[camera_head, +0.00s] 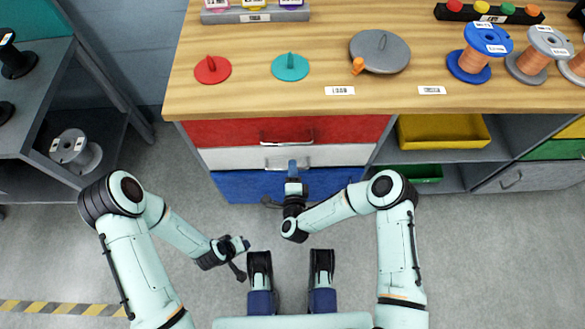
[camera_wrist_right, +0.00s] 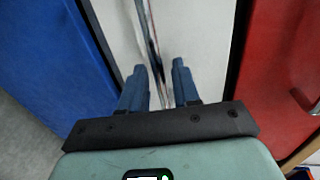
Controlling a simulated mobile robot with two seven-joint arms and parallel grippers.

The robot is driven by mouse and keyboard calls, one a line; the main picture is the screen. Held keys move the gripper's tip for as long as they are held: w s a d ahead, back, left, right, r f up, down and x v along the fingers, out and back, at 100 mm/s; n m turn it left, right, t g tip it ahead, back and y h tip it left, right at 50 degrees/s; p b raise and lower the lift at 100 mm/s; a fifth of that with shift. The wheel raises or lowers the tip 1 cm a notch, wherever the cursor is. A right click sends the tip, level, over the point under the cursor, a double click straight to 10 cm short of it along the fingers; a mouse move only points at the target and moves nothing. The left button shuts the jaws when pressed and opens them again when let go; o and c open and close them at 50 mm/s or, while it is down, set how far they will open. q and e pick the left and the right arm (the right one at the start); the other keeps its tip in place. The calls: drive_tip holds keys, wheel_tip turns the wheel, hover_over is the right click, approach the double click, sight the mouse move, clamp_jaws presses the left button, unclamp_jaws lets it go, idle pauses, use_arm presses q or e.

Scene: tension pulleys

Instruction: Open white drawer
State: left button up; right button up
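The white drawer (camera_head: 230,158) is in the middle of a stack under the wooden worktop, between a red drawer (camera_head: 235,132) and a blue drawer (camera_head: 240,185). It looks shut. My right gripper (camera_head: 292,165) is in front of it. In the right wrist view the white drawer (camera_wrist_right: 205,35) fills the middle, and its metal bar handle (camera_wrist_right: 149,40) runs down between the two blue fingers of my right gripper (camera_wrist_right: 160,88). The fingers are apart, with gaps around the bar. My left gripper (camera_head: 244,244) hangs over the floor, away from the drawers; its opening is unclear.
The worktop (camera_head: 260,95) overhangs the drawers and carries spools and coloured discs. A shelf with a yellow bin (camera_head: 440,130) stands to the right. A grey rack (camera_head: 45,165) stands at the left. The floor before the drawers is clear apart from my own parts.

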drive_tip(key=shift+w+f, duration=0.1)
drive_tip(key=shift+w, duration=0.45)
clamp_jaws()
drive_tip(key=shift+s, duration=0.15)
